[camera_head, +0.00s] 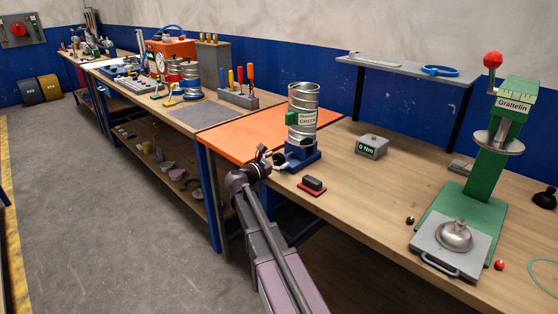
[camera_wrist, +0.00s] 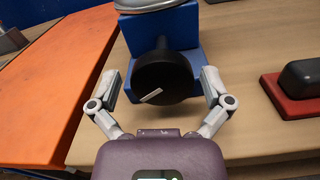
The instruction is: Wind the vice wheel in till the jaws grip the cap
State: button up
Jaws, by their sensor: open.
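The blue vice (camera_head: 297,160) stands on the bench near the orange mat. A silver ribbed duct piece (camera_head: 302,103) with a green label stands upright at the vice. In the wrist view, the vice (camera_wrist: 204,48) shows its black round wheel (camera_wrist: 170,72) facing me, with a white mark low on its face. A silver rim (camera_wrist: 150,4) shows at the top edge. I cannot tell the cap apart, and the jaws' hold on it is hidden. My gripper (camera_wrist: 160,84) is open, one finger on each side of the wheel, with gaps showing. In the head view my gripper (camera_head: 264,160) is at the vice's front left.
A black block on a red base (camera_head: 312,186) lies right of the vice, close to my gripper. A grey box reading 0 Nm (camera_head: 371,147) stands further right. A green press (camera_head: 484,170) stands at the far right. The orange mat (camera_head: 240,133) is mostly clear.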

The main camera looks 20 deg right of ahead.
jog(key=shift+s+a, duration=0.1)
jog(key=v, duration=1.1)
jog(key=shift+a, duration=0.4)
jog(key=shift+s, duration=0.1)
jog(key=shift+s+a+n, duration=0.35)
jog(key=shift+a+n, duration=0.15)
jog(key=shift+a, duration=0.3)
jog(key=shift+d, duration=0.1)
jog(key=x, duration=1.3)
jog(key=shift+w+d, duration=0.15)
jog(key=shift+d, duration=0.15)
jog(key=c, duration=1)
